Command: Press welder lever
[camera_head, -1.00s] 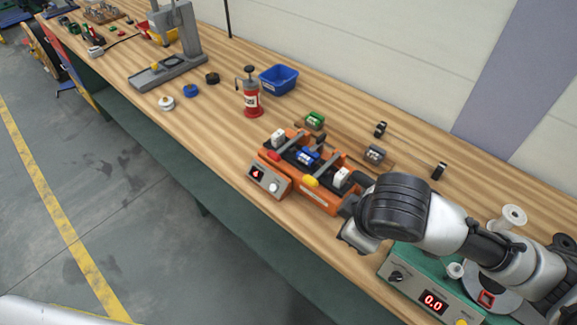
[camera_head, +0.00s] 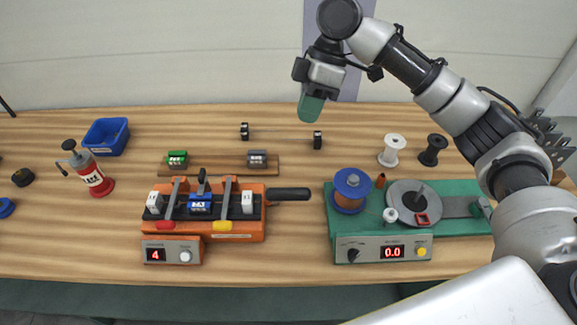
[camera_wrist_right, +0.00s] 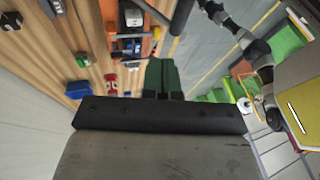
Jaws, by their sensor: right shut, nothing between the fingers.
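The orange welder (camera_head: 205,225) stands on the bench, left of centre in the head view, with a small display reading 4. Its black-handled lever (camera_head: 288,194) sticks out to the right and lies about level. A blue block (camera_head: 200,205) sits in the middle of the welder, with white blocks on either side. My right gripper (camera_head: 311,106) is raised above the back of the bench, up and right of the lever and clear of it. Its green fingers are together and empty, also in the right wrist view (camera_wrist_right: 162,78). My left gripper does not show.
A green machine (camera_head: 384,245) with a blue spool and a 0.0 display stands right of the welder. A wooden strip (camera_head: 222,168) holds small blocks behind the welder. A red bottle (camera_head: 92,175) and blue bin (camera_head: 106,136) are at left. Bench front is clear.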

